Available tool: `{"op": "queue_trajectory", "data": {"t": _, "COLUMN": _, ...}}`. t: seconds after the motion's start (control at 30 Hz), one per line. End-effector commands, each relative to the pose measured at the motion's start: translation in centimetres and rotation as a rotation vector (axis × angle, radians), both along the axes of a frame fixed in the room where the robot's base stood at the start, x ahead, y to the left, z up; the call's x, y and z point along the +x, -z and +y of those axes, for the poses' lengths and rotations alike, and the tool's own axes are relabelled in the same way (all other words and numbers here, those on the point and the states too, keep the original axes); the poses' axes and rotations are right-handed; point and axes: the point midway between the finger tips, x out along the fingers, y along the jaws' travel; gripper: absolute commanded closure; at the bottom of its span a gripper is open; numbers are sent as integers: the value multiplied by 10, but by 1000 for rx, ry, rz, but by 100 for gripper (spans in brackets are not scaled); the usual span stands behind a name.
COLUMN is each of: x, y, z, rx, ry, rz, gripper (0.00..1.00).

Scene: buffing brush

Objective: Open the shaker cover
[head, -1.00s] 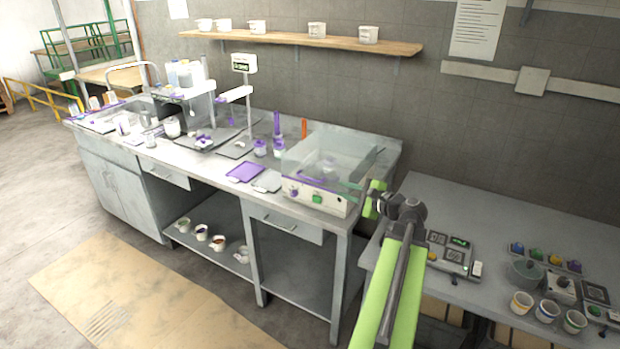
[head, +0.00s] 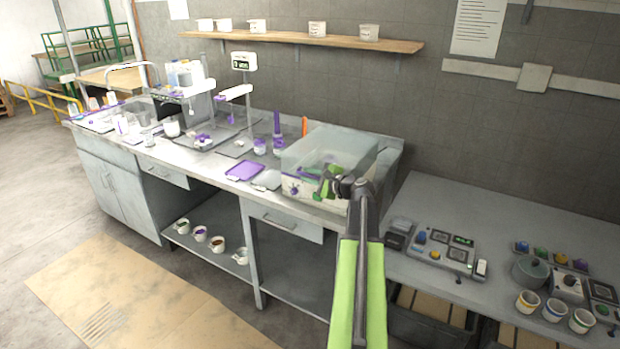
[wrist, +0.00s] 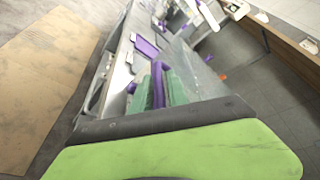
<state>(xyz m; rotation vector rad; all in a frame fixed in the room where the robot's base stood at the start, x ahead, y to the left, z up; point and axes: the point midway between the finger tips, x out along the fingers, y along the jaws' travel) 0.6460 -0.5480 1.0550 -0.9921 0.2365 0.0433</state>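The shaker (head: 300,190) is a pale box with a purple knob on its front, at the right end of the steel bench in the head view. Its clear, pale-teal cover (head: 325,148) sits over it and looks down. My gripper (head: 325,185), bright green and dark grey, is at the front right of the cover and hides part of the shaker's front. In the wrist view a purple bar (wrist: 158,85), likely the cover's handle, stands beyond the green jaw (wrist: 180,155), between teal pieces. I cannot tell whether my gripper touches it or how far the jaws are apart.
A purple tray (head: 244,171) and a grey pad (head: 267,180) lie left of the shaker. Purple-lidded jars stand behind them. A lower table (head: 440,205) to the right holds a control panel (head: 445,250), a pot and several cups. A wooden shelf (head: 300,38) runs along the wall.

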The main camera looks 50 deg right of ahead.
Motion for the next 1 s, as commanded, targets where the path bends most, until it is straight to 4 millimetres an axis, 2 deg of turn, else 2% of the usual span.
{"op": "queue_trajectory", "data": {"t": 0.23, "x": 0, "y": 0, "z": 0, "rx": 0, "ry": 0, "rz": 0, "gripper": 82}}
{"op": "queue_trajectory", "data": {"t": 0.37, "x": 0, "y": 0, "z": 0, "rx": 0, "ry": 0, "rz": 0, "gripper": 98}}
{"op": "queue_trajectory", "data": {"t": 0.4, "x": 0, "y": 0, "z": 0, "rx": 0, "ry": 0, "rz": 0, "gripper": 100}}
{"op": "queue_trajectory", "data": {"t": 1.0, "x": 0, "y": 0, "z": 0, "rx": 0, "ry": 1, "rz": 0, "gripper": 100}}
